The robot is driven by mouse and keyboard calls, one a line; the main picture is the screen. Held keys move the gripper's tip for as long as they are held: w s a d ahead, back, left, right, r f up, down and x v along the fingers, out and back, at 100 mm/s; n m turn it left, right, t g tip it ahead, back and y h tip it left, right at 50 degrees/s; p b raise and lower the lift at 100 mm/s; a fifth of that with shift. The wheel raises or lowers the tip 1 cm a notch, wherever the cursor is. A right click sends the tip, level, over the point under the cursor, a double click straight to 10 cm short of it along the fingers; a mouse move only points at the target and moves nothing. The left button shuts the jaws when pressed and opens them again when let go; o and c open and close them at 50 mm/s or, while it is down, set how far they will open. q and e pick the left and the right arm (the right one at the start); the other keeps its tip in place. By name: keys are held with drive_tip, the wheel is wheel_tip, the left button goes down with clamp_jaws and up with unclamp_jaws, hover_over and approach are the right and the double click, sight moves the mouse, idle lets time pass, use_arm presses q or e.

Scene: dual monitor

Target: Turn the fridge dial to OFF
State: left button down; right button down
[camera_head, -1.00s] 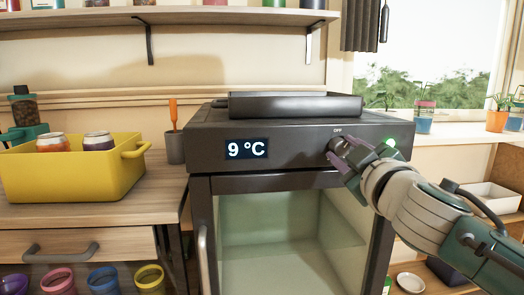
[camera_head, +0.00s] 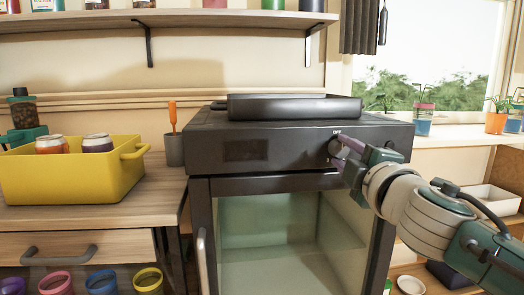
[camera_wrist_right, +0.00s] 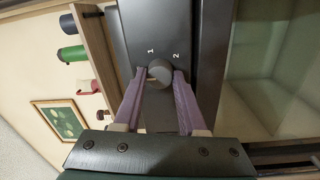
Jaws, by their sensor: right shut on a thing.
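The black fridge (camera_head: 262,184) stands in the middle of the head view, with a glass door below its control panel. The round fridge dial (camera_head: 335,146) is on the right part of the panel, under the small OFF mark. The dial also shows in the right wrist view (camera_wrist_right: 159,72), with marks 1 and 2 beside it. The panel display (camera_head: 246,150) is dark. My right gripper (camera_head: 342,153) is shut on the dial, its two purple fingers on either side of it. The dial is partly hidden by the fingers in the head view. My left gripper is not in view.
A dark tray (camera_head: 293,107) lies on the fridge top. A yellow bin (camera_head: 72,178) with cans stands on the wooden counter (camera_head: 150,207) at the left. A grey cup (camera_head: 174,149) with an orange-handled tool stands beside the fridge. Potted plants line the windowsill (camera_head: 450,138).

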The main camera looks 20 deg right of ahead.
idle(0.4)
drive_tip(key=shift+c, duration=2.3)
unclamp_jaws()
drive_tip(key=shift+s, duration=0.1)
drive_tip(key=v, duration=0.9)
drive_tip(key=shift+s+a+p, duration=0.2)
drive_tip(key=shift+s+p, duration=0.1)
drive_tip(key=shift+s, duration=0.1)
